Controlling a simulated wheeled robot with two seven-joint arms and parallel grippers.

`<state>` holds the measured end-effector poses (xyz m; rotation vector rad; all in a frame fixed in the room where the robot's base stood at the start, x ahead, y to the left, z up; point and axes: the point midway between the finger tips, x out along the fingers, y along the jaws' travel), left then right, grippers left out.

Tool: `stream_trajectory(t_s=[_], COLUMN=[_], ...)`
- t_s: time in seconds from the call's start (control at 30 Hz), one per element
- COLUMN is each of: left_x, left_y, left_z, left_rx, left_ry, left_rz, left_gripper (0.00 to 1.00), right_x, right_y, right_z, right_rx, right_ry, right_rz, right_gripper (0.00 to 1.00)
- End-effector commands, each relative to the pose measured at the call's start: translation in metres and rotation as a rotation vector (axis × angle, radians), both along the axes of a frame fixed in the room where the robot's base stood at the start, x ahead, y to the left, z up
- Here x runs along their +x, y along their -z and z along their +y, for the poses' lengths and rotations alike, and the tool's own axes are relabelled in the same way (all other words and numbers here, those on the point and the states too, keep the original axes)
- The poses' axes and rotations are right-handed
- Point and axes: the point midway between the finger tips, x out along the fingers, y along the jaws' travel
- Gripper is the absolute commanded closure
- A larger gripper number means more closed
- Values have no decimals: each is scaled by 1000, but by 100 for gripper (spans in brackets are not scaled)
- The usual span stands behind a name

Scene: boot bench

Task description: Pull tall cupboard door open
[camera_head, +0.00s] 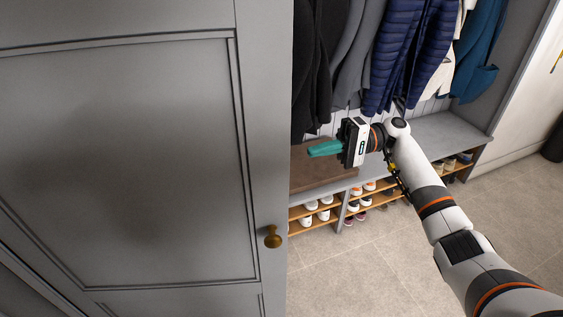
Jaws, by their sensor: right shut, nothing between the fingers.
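The tall grey cupboard door (130,160) fills the left half of the head view. A brass knob (273,237) sits low near its right edge. Whether the door is ajar or closed, I cannot tell. My right gripper (312,149) has teal fingers and is shut and empty. It points left, to the right of the door's edge and above the knob in the picture, apart from the knob. My left gripper is not in view.
A bench (437,135) with a brown cushion (325,178) stands behind my right arm. Shoes (308,221) fill shelves under it. Coats (400,40) hang above. The tiled floor (370,275) in front is clear.

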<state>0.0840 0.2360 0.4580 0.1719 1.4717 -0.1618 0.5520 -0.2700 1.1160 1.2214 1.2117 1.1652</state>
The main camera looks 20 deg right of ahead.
Motion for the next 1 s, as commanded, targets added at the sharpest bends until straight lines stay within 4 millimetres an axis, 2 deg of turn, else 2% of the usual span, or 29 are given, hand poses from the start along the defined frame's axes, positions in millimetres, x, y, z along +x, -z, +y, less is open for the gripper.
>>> stream_trajectory(t_s=[0.03, 0.1, 0.27, 0.63, 0.8, 1.0], left_x=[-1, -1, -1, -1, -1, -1], left_y=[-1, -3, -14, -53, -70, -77], left_z=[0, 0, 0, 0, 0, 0], left_rx=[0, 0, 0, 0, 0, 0], left_ry=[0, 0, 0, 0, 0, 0], left_rz=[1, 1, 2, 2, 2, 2], left_gripper=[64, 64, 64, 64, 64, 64], right_x=[-3, -5, -6, -6, -30, -43], right_y=[-10, -16, -18, -19, -18, -15], right_z=[-1, 2, 21, 100, 105, 108], right_rx=[10, 19, 21, 22, 19, 19], right_ry=[-19, -31, -35, -33, -30, -28], right_rz=[-13, -21, -19, -19, -16, -18], right_gripper=[100, 100, 100, 100, 100, 100])
